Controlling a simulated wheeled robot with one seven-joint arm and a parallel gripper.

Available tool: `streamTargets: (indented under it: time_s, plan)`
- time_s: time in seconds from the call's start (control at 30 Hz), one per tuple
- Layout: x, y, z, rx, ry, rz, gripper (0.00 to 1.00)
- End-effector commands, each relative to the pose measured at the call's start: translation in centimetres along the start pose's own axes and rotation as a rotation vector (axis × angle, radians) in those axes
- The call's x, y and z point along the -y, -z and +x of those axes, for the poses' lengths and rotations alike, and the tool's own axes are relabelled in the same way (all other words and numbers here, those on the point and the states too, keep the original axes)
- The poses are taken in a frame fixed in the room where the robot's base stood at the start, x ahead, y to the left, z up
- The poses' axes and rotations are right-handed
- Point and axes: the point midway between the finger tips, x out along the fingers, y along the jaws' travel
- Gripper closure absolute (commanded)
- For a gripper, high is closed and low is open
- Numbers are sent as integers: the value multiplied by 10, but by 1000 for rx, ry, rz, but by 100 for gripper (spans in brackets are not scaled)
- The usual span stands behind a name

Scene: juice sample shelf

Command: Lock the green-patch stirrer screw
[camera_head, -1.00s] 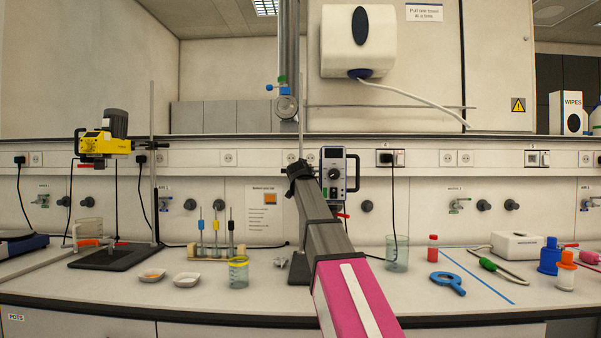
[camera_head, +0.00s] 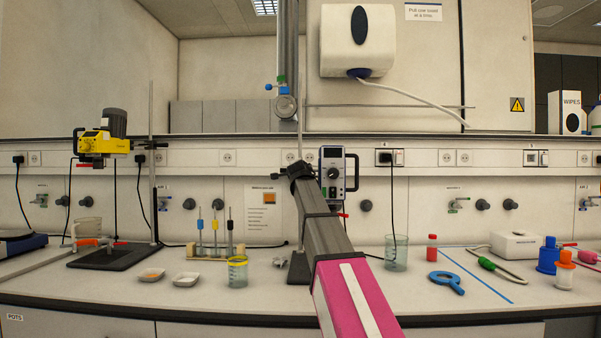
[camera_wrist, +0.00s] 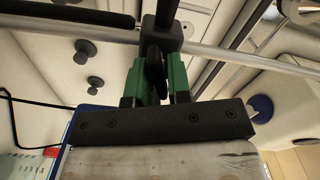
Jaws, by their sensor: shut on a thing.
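The overhead stirrer (camera_head: 333,172) with a dark front panel and knob is at the middle of the bench, on an upright metal rod (camera_head: 299,110). My arm covers its lower left side and much of its stand. My gripper (camera_head: 298,170) is at the clamp beside this stirrer, small and dark in the head view. In the wrist view its green fingers (camera_wrist: 155,85) are shut on a dark screw handle (camera_wrist: 154,65). The handle is just below a black clamp block (camera_wrist: 163,36) around a metal rod (camera_wrist: 100,30). I cannot make out a green patch on the stirrer.
A yellow stirrer (camera_head: 104,142) stands on another stand at the left. A yellow-rimmed beaker (camera_head: 237,272), a tube rack (camera_head: 215,250) and two white dishes (camera_head: 185,279) are left of my arm. A glass beaker (camera_head: 396,254) and a blue ring tool (camera_head: 446,283) are to the right.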

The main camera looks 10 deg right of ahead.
Motion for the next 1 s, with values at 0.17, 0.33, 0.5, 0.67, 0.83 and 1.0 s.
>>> streamTargets:
  time_s: [0.17,0.33,0.5,0.67,0.83,1.0]
  plan:
    - [-1,0,0,0,-1,145,100]
    - [-2,0,0,0,-1,258,100]
    - [-2,0,0,0,-1,335,100]
    - [-2,0,0,0,-1,376,100]
    - [-3,0,0,0,-1,394,100]
    - [-3,0,0,0,-1,396,100]
